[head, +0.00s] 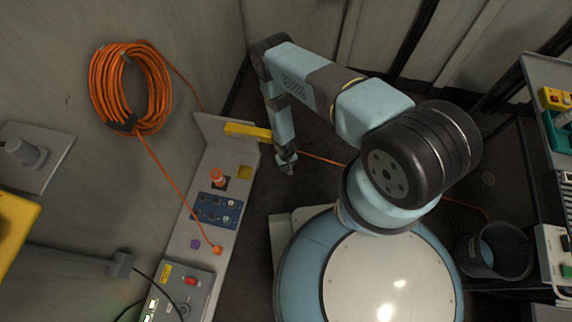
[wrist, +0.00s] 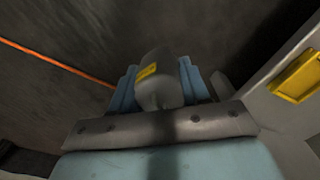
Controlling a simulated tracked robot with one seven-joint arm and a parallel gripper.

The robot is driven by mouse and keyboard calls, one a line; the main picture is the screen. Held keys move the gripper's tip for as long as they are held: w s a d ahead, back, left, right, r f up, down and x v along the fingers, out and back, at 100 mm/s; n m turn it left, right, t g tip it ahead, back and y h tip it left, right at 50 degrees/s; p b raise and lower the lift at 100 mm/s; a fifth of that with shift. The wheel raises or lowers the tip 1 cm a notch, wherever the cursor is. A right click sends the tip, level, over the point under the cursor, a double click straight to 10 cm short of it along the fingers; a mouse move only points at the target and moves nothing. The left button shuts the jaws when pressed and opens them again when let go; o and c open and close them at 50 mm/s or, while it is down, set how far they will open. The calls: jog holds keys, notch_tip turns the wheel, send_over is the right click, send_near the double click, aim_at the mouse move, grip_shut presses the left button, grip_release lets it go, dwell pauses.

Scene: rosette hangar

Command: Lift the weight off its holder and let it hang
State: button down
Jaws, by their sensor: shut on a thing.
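A grey rounded weight with a yellow label (wrist: 155,85) sits between the light blue fingers of my gripper (wrist: 160,72) in the wrist view. The gripper is shut on it. In the head view my gripper (head: 286,160) points down just right of the pale panel's far end, above the dark floor. The weight is too small and covered there to make out clearly. I cannot tell a holder for the weight apart in either view, nor whether the weight touches anything below it.
The pale panel (head: 215,165) carries a yellow bar (head: 248,131), an orange knob (head: 218,176) and a blue socket plate (head: 217,208). A coiled orange cable (head: 128,85) hangs on the wall. An orange line (head: 322,159) runs beside my gripper. A dark bucket (head: 497,254) stands right.

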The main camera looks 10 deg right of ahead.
notch_tip(320, 180, down, 7)
dwell(1.1)
jog(key=shift+f, duration=0.15)
jog(key=shift+c, duration=2.4)
grip_release()
notch_tip(320, 180, up, 14)
jog(key=shift+f, duration=0.15)
